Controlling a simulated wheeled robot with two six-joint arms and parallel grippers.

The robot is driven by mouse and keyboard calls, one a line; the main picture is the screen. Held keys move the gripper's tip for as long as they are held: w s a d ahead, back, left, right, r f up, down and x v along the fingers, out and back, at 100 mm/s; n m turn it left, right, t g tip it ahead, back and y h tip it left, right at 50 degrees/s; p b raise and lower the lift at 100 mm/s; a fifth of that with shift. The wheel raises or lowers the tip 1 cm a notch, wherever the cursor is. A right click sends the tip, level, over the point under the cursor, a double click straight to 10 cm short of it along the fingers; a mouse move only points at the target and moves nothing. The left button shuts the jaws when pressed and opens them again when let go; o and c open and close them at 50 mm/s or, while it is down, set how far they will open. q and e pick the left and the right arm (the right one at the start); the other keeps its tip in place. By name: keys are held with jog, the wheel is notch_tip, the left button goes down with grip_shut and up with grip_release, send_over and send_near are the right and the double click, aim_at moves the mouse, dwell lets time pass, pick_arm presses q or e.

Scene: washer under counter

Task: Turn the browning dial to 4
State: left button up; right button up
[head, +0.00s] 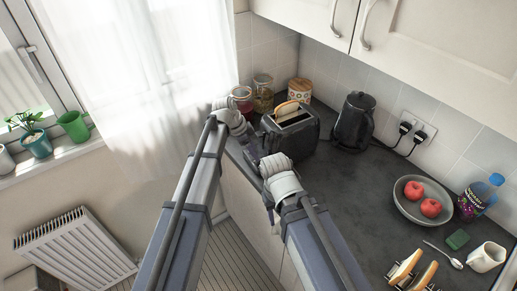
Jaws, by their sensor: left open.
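The dark grey toaster (304,137) stands on the counter near the back corner, with a slice of bread (287,107) showing at its top slots. The browning dial and its numbers cannot be made out. My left gripper (252,150) is open, close to the toaster's near left end; whether it touches the toaster cannot be told. My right gripper (268,207) is small and partly hidden by its own wrist, near the counter's front edge, nearer to me than the toaster. Its jaws cannot be made out.
A black kettle (353,122) stands right of the toaster. Jars (263,92) and a patterned canister (299,90) stand behind it. A bowl (409,211) with apples, a bottle (478,196), a mug (486,257) and a toast rack (412,273) occupy the right. The middle counter is clear.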

pick_arm(q)
jog(key=p+v, duration=0.2)
jog(key=v, duration=0.1)
jog(key=shift+r, duration=0.1)
pick_arm(e)
notch_tip(320, 180, up, 3)
pick_arm(q)
jog(key=shift+s, duration=0.1)
jog(key=s+a+f+n+y+b, duration=0.1)
jog(key=s+n, duration=0.4)
jog(key=s, duration=0.8)
jog(key=s+a+f+n+g+y+b, duration=0.1)
jog(key=s+n, duration=0.5)
jog(key=s, duration=0.7)
notch_tip(320, 180, down, 4)
jog(key=a+y+b, duration=0.1)
jog(key=y+b, duration=0.1)
jog(key=y, duration=0.1)
pick_arm(e)
jog(key=f, duration=0.4)
jog(key=shift+s+a+f, duration=0.1)
jog(key=shift+s+a, duration=0.05)
jog(key=shift+s, duration=0.15)
